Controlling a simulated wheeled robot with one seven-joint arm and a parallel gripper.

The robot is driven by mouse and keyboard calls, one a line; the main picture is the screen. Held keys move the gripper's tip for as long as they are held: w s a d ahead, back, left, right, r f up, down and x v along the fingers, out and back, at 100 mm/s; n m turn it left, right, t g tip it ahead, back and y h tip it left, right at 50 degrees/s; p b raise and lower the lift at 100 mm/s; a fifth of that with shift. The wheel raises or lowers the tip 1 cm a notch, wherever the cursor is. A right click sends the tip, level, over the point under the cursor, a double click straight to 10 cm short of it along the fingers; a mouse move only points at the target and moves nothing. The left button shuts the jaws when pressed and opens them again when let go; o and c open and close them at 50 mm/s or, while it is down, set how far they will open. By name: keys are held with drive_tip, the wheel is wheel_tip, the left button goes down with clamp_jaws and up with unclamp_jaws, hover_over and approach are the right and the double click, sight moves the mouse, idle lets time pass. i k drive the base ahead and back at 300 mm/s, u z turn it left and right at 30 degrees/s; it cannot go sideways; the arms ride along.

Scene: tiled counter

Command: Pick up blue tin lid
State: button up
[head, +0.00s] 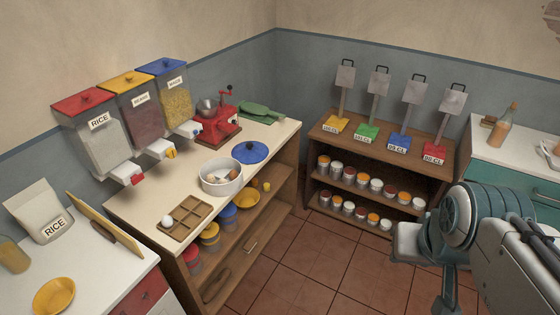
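A round blue lid (250,151) with a small dark knob lies flat on the pale top of the wooden counter, just behind and to the right of a white pot. It is the loose blue lid in view, and nothing covers it. A blue tin (228,213) stands on the shelf below, between yellow tins and a yellow bowl. My arm is at the lower right, in front of the low shelf and well apart from the lid. I cannot make out my gripper's fingers among the arm parts.
The white pot (221,180) holds pale and brown items. A wooden tray (186,219) with an egg in it, a red grinder (218,123) and green cloth-like item (258,113) share the counter. Rice, beans and maize dispensers overhang its back. Tiled floor (295,265) is clear in front.

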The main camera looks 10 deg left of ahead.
sight(247, 152)
drive_tip(key=z, duration=0.3)
drive_tip(key=i, duration=2.4)
drive_tip(key=u, duration=0.9)
drive_tip(key=i, duration=0.9)
drive_tip(key=u, duration=1.6)
drive_tip(key=i, duration=0.45)
drive_tip(key=u, duration=0.25)
